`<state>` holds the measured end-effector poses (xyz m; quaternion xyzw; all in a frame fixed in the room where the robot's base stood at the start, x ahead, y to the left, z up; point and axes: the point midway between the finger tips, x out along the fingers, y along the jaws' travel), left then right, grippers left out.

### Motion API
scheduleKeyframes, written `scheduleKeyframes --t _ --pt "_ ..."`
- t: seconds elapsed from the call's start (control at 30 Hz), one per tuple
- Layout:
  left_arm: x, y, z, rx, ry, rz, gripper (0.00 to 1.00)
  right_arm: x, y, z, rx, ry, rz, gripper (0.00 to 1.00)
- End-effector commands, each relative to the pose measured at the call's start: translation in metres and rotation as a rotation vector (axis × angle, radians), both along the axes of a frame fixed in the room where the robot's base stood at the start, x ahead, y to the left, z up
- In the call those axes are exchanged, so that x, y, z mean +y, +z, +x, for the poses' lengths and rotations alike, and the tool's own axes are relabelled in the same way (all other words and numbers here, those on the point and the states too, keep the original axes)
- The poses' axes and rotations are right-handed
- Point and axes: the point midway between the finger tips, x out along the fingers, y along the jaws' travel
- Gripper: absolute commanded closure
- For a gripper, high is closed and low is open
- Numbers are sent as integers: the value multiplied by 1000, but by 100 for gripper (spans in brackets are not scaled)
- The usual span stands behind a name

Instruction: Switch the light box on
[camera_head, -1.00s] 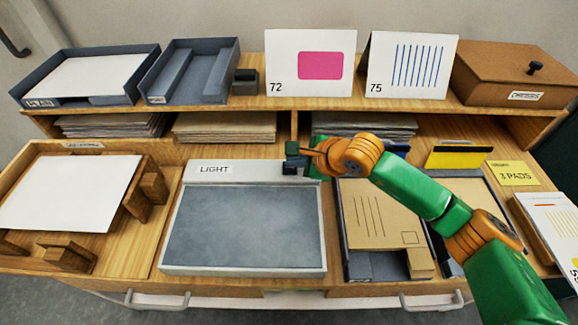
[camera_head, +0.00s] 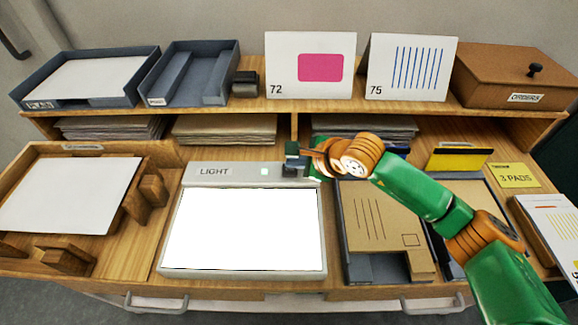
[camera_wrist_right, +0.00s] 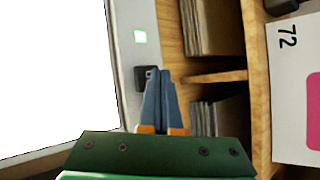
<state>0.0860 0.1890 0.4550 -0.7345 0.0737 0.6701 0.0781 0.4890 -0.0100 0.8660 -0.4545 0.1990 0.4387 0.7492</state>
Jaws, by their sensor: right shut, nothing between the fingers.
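The light box (camera_head: 244,230) lies on the table in the middle of the head view. Its panel glows bright white, and a small green light (camera_head: 264,171) shows on its top strip, right of the word LIGHT. A dark switch (camera_wrist_right: 146,78) sits on that strip in the right wrist view. My right gripper (camera_wrist_right: 160,72) is shut and empty, with its fingertips right beside the switch; I cannot tell whether they touch it. In the head view my right gripper (camera_head: 294,158) is over the strip's right end and partly hides the switch. My left gripper is not in view.
A wooden tray with white paper (camera_head: 70,193) stands left of the box. A grey tray with a brown envelope (camera_head: 378,215) is close on the right. Behind is a shelf (camera_head: 200,112) with paper stacks, cards 72 (camera_head: 285,75) and 75 (camera_head: 410,85).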

Motion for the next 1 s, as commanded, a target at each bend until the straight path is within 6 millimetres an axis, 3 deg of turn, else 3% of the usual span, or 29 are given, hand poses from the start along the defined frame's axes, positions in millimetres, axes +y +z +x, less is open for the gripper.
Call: scheduleKeyframes --t 0.37,0.8,1.0 --pt "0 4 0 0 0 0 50 0 8 0 -1 -1 0 100" --pt "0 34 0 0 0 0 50 0 65 0 -2 -1 -1 100" --pt "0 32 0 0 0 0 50 0 66 0 0 0 0 100"
